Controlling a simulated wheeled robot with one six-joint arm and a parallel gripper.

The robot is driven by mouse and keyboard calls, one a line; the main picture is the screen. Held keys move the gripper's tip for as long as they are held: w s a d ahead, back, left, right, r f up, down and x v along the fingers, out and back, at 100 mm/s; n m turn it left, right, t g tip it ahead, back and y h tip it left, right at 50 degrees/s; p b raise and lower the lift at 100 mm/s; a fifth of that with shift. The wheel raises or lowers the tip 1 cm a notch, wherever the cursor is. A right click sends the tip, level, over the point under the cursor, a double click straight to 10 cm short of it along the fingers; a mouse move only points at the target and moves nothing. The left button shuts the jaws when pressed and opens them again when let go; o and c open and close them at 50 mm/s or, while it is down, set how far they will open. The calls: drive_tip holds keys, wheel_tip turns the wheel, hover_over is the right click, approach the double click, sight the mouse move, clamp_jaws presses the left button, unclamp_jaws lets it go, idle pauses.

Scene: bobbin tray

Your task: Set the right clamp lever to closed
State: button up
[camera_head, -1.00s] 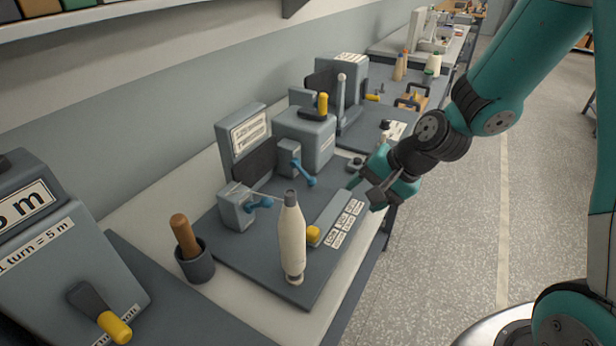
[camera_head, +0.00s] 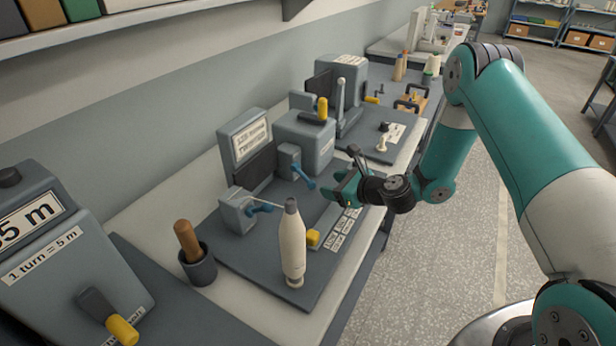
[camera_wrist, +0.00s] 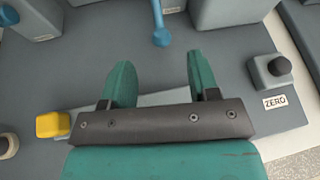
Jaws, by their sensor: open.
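The right clamp (camera_head: 289,158) is a small grey block with a blue lever (camera_head: 304,178). In the head view the lever slants down to the right. In the wrist view the blue lever (camera_wrist: 161,32) points from the top edge towards my gripper, ending in a round knob. My gripper (camera_head: 340,188) is just right of the lever in the head view. In the wrist view its two green fingers (camera_wrist: 159,66) are apart and empty, with the knob ahead of the gap and not between them. The left clamp (camera_head: 236,211) has a similar blue lever (camera_head: 262,207).
A white bobbin (camera_head: 292,245) stands upright at the board's near side. A yellow block (camera_head: 313,238) is behind it; the yellow block also shows in the wrist view (camera_wrist: 52,124). A ZERO button (camera_wrist: 270,70) is right of my fingers. A cup with a brown handle (camera_head: 196,263) stands left.

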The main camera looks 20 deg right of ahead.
sight(311, 181)
drive_tip(key=p+x, duration=0.2)
drive_tip(key=x, duration=0.7)
drive_tip(key=shift+w+a+f, duration=0.15)
drive_tip(key=shift+w+a, duration=0.05)
drive_tip(key=shift+w, duration=0.1)
drive_tip(key=shift+d, duration=0.1)
clamp_jaws()
